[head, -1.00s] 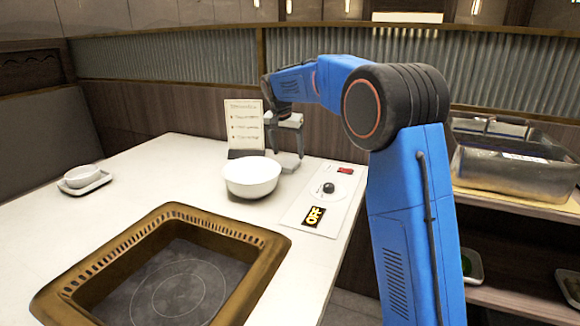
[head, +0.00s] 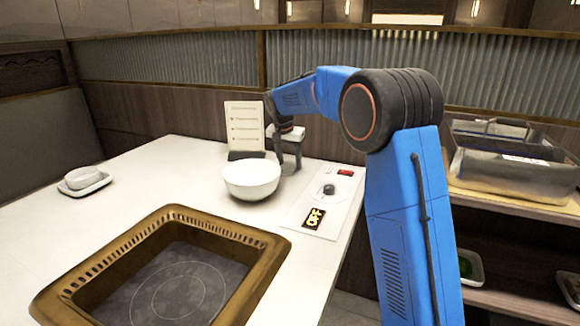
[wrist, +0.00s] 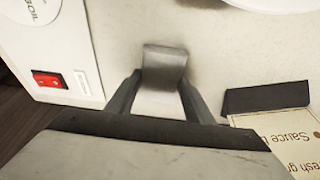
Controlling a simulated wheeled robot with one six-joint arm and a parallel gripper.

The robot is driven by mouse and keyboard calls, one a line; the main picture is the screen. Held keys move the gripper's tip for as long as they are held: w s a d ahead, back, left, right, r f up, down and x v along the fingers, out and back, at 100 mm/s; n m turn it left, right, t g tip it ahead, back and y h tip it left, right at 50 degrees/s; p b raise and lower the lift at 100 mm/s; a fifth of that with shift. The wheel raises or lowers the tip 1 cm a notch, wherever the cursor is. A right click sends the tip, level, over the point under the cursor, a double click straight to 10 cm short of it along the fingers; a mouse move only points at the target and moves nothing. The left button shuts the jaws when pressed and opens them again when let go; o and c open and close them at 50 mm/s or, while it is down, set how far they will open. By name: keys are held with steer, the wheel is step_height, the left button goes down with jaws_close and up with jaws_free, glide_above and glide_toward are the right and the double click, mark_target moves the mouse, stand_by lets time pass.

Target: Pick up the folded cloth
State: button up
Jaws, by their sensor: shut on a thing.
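The folded cloth (wrist: 165,62) is grey and shows in the wrist view between my finger ends, with a rounded fold at its top. My gripper (wrist: 160,82) is shut on it, one finger on each side. In the head view my gripper (head: 289,164) points down low over the table, just right of the white bowl. The cloth is hard to make out there, and I cannot tell whether it still touches the table.
A white bowl (head: 252,179) stands close on the left and a menu card (head: 245,128) behind it. A control panel (head: 325,198) with a red switch and knob is to the right. A brown-framed well (head: 262,240) is in front. The left table is mostly clear.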

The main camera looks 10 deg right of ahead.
mark_target(290, 165)
steer(key=shift+r, duration=0.1)
step_height(290, 165, up, 10)
stand_by(0.4)
steer(key=shift+o, duration=0.9)
steer(key=shift+c, duration=0.4)
